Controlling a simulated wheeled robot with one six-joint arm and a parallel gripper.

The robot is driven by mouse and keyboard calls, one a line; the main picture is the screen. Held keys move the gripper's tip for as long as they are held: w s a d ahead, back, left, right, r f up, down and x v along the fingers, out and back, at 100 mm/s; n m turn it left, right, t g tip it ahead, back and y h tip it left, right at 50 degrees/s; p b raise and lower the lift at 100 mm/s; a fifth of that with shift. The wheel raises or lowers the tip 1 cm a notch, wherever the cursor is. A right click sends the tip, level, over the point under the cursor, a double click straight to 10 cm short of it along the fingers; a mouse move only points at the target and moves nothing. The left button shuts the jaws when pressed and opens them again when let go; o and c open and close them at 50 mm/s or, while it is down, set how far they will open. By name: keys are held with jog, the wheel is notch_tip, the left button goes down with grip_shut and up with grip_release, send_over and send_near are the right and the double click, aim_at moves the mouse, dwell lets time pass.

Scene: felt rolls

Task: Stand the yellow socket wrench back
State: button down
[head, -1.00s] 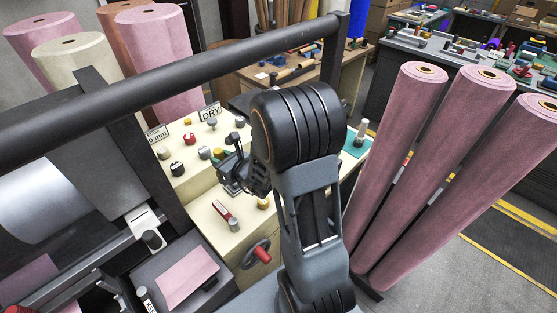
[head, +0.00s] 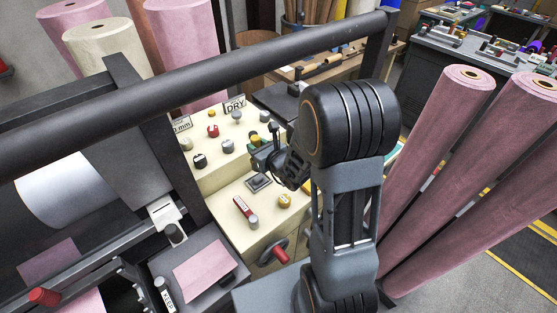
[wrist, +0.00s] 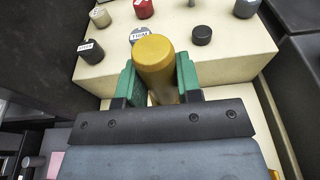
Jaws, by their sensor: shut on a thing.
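The yellow socket wrench shows in the wrist view as a yellow round-topped head (wrist: 154,52) on a paler shaft. It is between the two green finger pads of my gripper (wrist: 156,82), which is shut on it. The lower part of the shaft is hidden by the gripper. In the head view my gripper (head: 262,156) is over the cream bench (head: 215,178), partly hidden by my arm. A dark square plate (head: 258,182) lies on the lower bench top below the gripper. I cannot tell if the wrench touches anything.
A red-labelled piece (head: 242,207) and a yellow knob (head: 284,201) are on the lower top. Tall pink rolls (head: 430,150) stand at right.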

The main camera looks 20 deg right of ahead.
jog(key=w+d+f+b, duration=0.1)
jog(key=d, duration=0.5)
jog(key=w+d+f+b, duration=0.1)
jog(key=w+d, duration=0.1)
jog(key=d, duration=0.5)
jog(key=shift+f+b, duration=0.3)
jog(key=shift+w, duration=0.1)
jog(key=shift+f+b, duration=0.1)
jog(key=shift+b, duration=0.35)
notch_tip(320, 180, down, 6)
jog(key=b, duration=0.6)
jog(key=shift+f+b, duration=0.4)
jog(key=shift+b, duration=0.1)
jog(key=c, duration=0.7)
grip_release()
